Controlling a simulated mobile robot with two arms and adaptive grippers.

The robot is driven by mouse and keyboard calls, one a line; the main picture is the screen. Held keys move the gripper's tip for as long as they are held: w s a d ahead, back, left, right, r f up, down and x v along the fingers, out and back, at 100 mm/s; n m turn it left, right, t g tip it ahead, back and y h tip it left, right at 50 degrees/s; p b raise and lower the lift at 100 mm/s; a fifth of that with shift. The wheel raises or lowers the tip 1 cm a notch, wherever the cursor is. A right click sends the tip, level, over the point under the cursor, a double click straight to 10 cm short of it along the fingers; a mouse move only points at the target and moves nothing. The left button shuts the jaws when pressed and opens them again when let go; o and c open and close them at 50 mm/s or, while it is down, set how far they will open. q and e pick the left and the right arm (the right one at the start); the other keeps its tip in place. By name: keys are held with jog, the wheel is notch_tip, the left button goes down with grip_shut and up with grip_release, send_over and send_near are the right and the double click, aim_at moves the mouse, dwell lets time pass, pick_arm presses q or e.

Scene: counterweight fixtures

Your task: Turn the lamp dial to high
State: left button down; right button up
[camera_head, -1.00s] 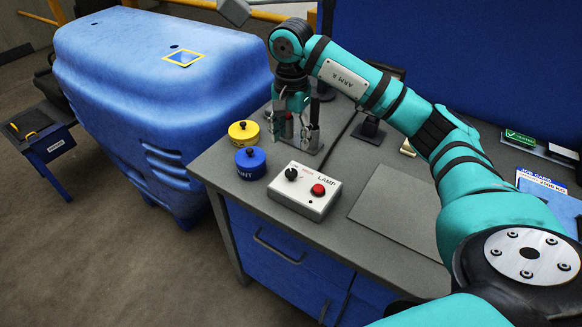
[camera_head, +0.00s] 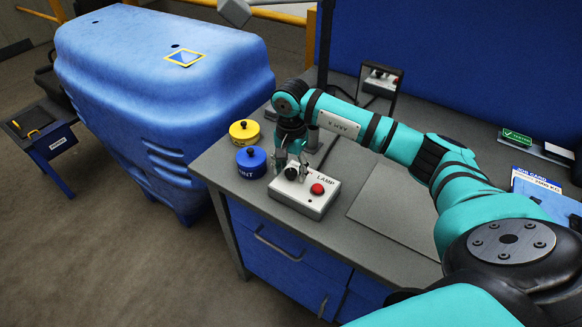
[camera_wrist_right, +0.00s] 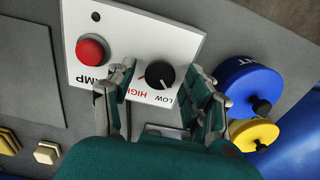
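The lamp box (camera_head: 312,207) is a white box on the grey bench, with a black dial (camera_head: 291,174) and a red button (camera_head: 317,189). In the right wrist view the dial (camera_wrist_right: 160,74) has LOW and red HIGH labels beside it; I cannot tell for sure which its pointer marks. My right gripper (camera_head: 290,170) is low over the box at the dial. In the wrist view its fingers (camera_wrist_right: 160,90) are apart, one on each side of the dial, with gaps visible between them and it. My left gripper is out of view.
A blue pot (camera_head: 251,164) and a yellow pot (camera_head: 244,133) with knobbed lids stand just left of the box. A flat grey plate (camera_head: 400,210) lies to its right. A switch box on a stand (camera_head: 380,82) is behind. The bench's front edge is close.

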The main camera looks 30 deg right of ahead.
grip_shut()
jog(key=m+b, duration=0.2)
jog(key=m, duration=0.1)
jog(key=shift+m, duration=0.3)
jog(key=m+b, duration=0.2)
jog(key=m, duration=0.2)
jog(key=shift+m, duration=0.3)
jog(key=m+b, duration=0.1)
jog(key=m, duration=0.3)
jog(key=shift+b, duration=0.3)
jog(key=m, duration=0.5)
jog(key=shift+r+m+b, duration=0.1)
jog(key=shift+m+b, duration=0.2)
jog(key=shift+b, duration=0.1)
